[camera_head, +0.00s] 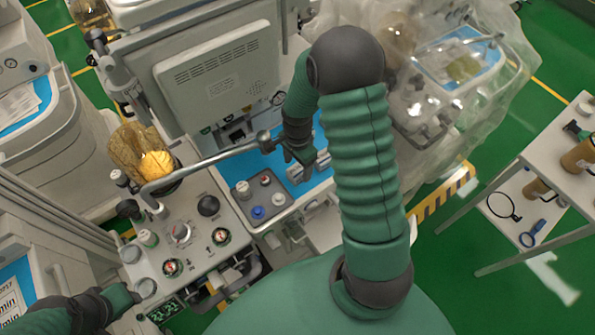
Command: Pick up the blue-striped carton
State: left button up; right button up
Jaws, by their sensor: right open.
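I cannot make out a blue-striped carton in the head view. My right arm comes up through the middle and bends down to my right gripper (309,168). That gripper is open over the blue work surface (322,186) of the anaesthesia cart. Its pale jaws stand apart, and I see nothing clearly held between them. The arm and wrist hide part of the surface around it. My left arm enters at the bottom left beside the cart's control panel. Its gripper fingers cannot be made out.
A metal bar (210,160) crosses left of my right gripper. A grey tray with knobs (257,197) lies close by. A monitor back (218,75) stands behind. A plastic-covered machine (480,85) is at the upper right. A white side table (540,150) stands right, with green floor between.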

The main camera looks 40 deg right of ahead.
aim_at(299, 168)
jog(key=f, duration=0.3)
jog(key=shift+d, duration=0.25)
jog(key=shift+a+r, duration=0.1)
jog(key=shift+a, duration=0.05)
jog(key=c, duration=0.5)
grip_shut()
